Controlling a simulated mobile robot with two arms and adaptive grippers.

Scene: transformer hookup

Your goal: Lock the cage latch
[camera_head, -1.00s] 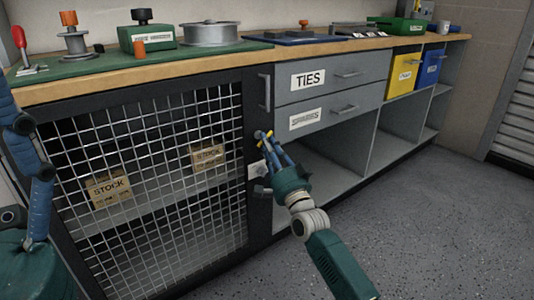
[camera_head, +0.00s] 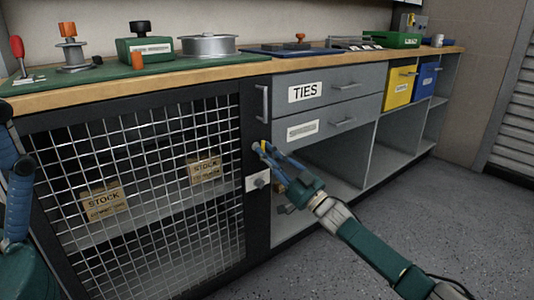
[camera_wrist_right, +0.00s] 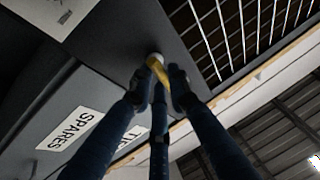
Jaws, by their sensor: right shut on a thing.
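The cage door (camera_head: 240,215) is a black frame with wire mesh, and it looks closed. A yellow latch lever (camera_wrist_right: 157,72) turns on a pale round pivot on the door's dark upright post. It also shows in the head view (camera_head: 256,146). My right gripper (camera_wrist_right: 160,88) is shut on the lever, with its blue fingers on either side of it. In the head view the fingers partly hide the lever, so its exact angle is unclear. A pale plate with a grey knob (camera_head: 258,181) sits below it. Part of my left gripper (camera_head: 14,185) shows at the left edge; its fingertips are unclear.
Stock boxes (camera_head: 104,202) stand behind the mesh. Right of the post are the TIES drawer (camera_head: 305,92), the drawer below it and open shelves. The worktop (camera_head: 150,76) carries a spool and other items. The floor (camera_head: 390,230) in front is clear.

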